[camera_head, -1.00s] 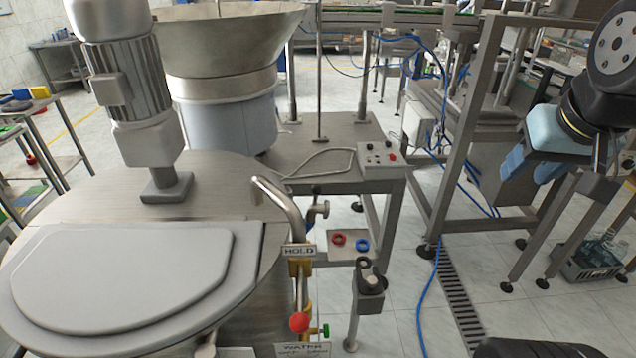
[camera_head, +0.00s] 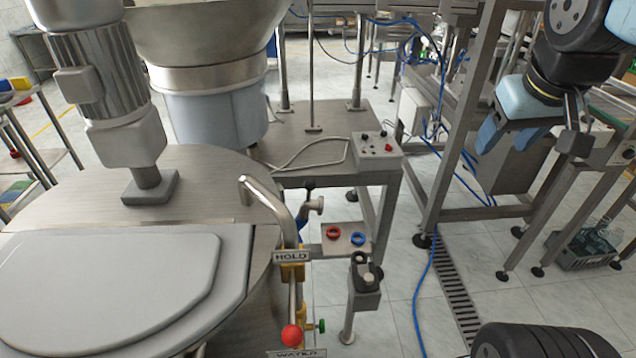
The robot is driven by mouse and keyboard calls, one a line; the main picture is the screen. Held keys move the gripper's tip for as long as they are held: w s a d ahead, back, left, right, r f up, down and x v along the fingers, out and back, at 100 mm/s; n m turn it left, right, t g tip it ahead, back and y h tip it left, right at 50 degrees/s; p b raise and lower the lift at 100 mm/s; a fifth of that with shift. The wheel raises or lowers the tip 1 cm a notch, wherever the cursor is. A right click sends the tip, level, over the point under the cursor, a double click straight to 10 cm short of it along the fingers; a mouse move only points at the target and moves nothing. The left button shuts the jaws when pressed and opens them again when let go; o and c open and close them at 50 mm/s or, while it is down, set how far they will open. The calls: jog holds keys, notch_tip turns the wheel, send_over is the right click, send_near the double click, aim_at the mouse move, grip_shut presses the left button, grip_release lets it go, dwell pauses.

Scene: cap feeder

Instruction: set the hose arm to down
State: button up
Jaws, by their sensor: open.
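The hose arm appears to be the bent steel pipe (camera_head: 268,200) at the right rim of the round steel tank. Its upper end hooks left over the tank top, and its lower part runs down past a HOLD sign (camera_head: 291,257). A red ball knob (camera_head: 291,335) is at the bottom of the rod below the sign. My gripper (camera_head: 512,142) hangs at the upper right with pale blue fingers, open and empty. It is well apart from the pipe. A WATER sign at the bottom edge is partly cut off.
The tank lid (camera_head: 110,290) and a motor (camera_head: 95,95) fill the left. A post (camera_head: 366,290) and a small shelf (camera_head: 345,236) with red and blue rings stand right of the pipe. Floor (camera_head: 395,295) is free beyond, with a blue hose across it.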

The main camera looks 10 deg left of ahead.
jog(key=w+a+f+n+g, duration=0.1)
jog(key=w+a+f+n, duration=0.1)
jog(key=w+a+n, duration=0.5)
jog(key=n+g, duration=0.4)
jog(key=n, duration=1)
send_over(309, 190)
jog(key=w, duration=0.2)
jog(key=f, duration=1.2)
jog(key=shift+s+a+f, duration=0.15)
jog(key=shift+s+f, duration=0.1)
jog(key=shift+f, duration=0.1)
notch_tip(309, 190, down, 13)
jog(key=shift+w+f, duration=0.1)
jog(key=shift+f, duration=0.05)
jog(key=shift+c, duration=0.3)
jog(key=shift+w, duration=0.1)
grip_shut()
